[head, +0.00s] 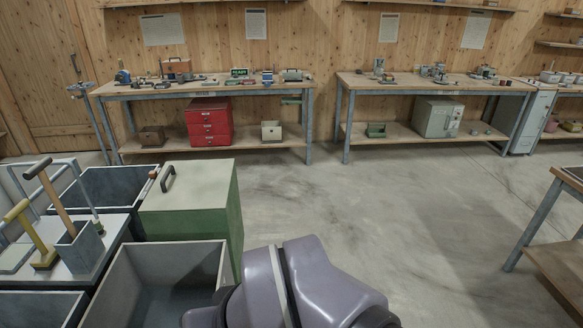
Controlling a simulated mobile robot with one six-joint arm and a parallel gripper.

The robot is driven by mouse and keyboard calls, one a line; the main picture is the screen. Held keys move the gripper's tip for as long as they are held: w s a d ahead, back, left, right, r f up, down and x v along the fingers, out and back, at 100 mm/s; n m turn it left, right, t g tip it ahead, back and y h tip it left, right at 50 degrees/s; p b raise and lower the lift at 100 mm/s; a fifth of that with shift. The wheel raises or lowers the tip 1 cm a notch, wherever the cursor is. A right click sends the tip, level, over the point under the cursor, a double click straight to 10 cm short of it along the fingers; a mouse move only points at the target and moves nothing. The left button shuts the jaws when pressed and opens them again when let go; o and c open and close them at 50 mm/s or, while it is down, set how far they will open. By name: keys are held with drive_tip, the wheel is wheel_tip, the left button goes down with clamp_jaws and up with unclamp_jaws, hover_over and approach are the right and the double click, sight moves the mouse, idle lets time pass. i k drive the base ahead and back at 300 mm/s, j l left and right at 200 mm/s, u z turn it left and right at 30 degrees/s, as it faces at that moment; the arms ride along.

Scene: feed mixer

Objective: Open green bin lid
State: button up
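The green bin (229,210) stands left of centre in the head view. Its flat light-coloured lid (205,187) is shut on top. A dark handle (168,178) with a brown end sits near the lid's left edge. My arm's grey-purple link shows at the bottom centre, in front of and to the right of the bin. My gripper is not in view.
An open grey bin (122,268) stands in front of the green bin, and an open dark bin (115,187) is behind left. A small table (108,245) with upright tools is at left. Workbenches (225,86) line the back wall. The concrete floor (390,205) right is clear.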

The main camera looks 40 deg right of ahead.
sight(194, 185)
drive_tip(key=z, duration=0.45)
drive_tip(key=i+l+u, duration=0.3)
drive_tip(key=i+l, duration=0.7)
drive_tip(key=i, duration=0.25)
drive_tip(key=i+l+u, duration=0.3)
drive_tip(key=i+l, duration=0.8)
drive_tip(key=l, duration=0.15)
